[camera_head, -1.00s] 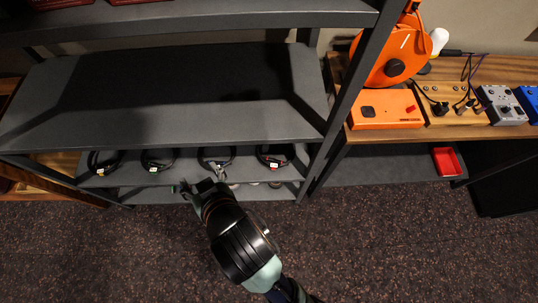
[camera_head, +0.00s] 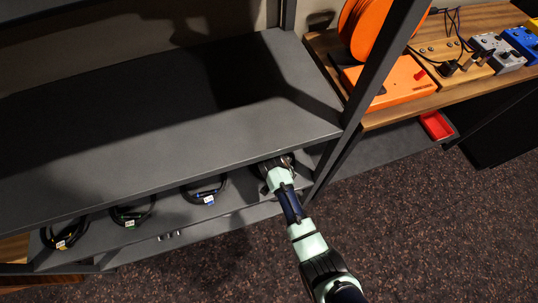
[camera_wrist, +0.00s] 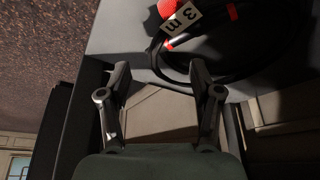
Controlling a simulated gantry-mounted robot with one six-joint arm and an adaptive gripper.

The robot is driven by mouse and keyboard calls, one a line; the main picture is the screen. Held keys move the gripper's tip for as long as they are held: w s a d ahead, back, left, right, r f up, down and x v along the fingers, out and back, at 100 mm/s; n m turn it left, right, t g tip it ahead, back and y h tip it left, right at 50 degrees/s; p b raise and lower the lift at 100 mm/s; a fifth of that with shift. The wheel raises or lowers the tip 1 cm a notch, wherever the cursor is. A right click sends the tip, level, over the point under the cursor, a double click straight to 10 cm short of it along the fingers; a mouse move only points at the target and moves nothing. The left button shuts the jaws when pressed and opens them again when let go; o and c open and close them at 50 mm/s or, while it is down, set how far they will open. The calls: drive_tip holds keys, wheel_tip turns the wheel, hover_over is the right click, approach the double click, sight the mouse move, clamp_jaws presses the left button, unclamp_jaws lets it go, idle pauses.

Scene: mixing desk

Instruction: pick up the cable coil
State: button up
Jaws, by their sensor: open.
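My gripper (camera_wrist: 160,76) is open and empty, with a clear gap between the fingers. In the head view my gripper (camera_head: 274,163) reaches under the upper shelf board at the right end of the coil row and covers this coil. Three other coils lie left of it, one with yellow (camera_head: 64,240), one with green (camera_head: 131,214) and one with blue (camera_head: 205,192) marks.
The upper shelf board (camera_head: 150,125) hangs over the coils. A dark rack post (camera_head: 372,95) stands close right of my arm. A wooden desk beyond holds an orange box (camera_head: 395,82) and pedals. A red tray (camera_head: 436,125) sits below the desk.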

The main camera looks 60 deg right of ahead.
drive_tip(key=b+x, duration=0.3)
drive_tip(key=x, duration=0.2)
drive_tip(key=shift+d+f+b, duration=0.1)
drive_tip(key=shift+d+b, duration=0.1)
drive_tip(key=shift+b, duration=0.15)
drive_tip(key=shift+c, duration=0.2)
clamp_jaws()
